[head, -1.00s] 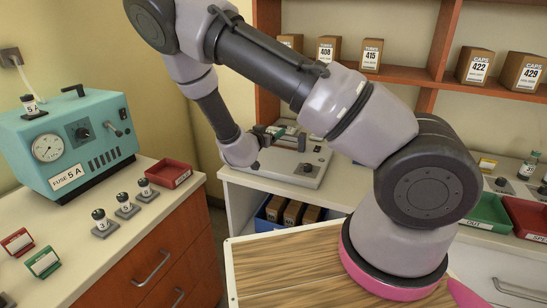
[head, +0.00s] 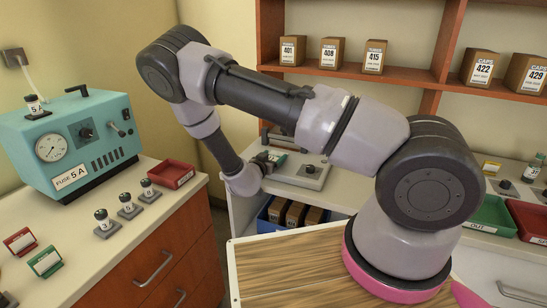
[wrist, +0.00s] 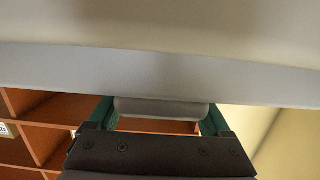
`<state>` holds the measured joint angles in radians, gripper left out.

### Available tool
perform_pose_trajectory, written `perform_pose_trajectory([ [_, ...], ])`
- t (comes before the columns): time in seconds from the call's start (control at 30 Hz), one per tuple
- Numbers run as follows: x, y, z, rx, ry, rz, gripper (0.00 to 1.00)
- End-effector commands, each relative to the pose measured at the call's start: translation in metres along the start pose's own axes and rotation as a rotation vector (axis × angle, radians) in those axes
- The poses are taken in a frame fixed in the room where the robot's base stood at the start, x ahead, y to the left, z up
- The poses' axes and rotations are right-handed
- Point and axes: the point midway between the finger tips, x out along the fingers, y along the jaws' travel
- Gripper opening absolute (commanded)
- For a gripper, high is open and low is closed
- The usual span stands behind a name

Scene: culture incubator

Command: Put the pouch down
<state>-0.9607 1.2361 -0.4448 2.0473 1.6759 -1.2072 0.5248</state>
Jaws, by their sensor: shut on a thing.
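My gripper (head: 270,160) is low at the left end of the grey device on the back counter, its dark body and teal fingertips partly hidden by my own wrist. In the wrist view, the two teal fingers of my gripper (wrist: 160,122) are shut on a pale grey, rounded thing, which I take to be the pouch (wrist: 162,106). Only a narrow strip of it shows between the fingers. A broad pale surface fills the top of that view; I cannot tell what it is. Whether the pouch touches anything below is hidden.
The grey device (head: 310,172) with a black knob stands on the back counter beside my gripper. A blue crate (head: 266,224) of brown boxes sits below. An orange shelf (head: 400,77) with boxes is above. A teal machine (head: 60,150) and a red tray (head: 172,174) stand left.

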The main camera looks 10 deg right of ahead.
Motion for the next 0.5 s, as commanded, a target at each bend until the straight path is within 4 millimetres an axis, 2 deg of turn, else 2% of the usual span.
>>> perform_pose_trajectory([
  [0.1,0.0005,0.0,0.0029,-0.001,0.001,0.0,0.27],
  [0.13,0.0005,0.0001,0.0024,0.0,0.0,0.0,0.93],
  [0.17,0.0004,0.0001,0.0023,0.0,0.0,0.0,1.0],
  [0.5,-0.0041,-0.0005,-0.0002,-0.001,-0.001,-0.002,1.0],
])
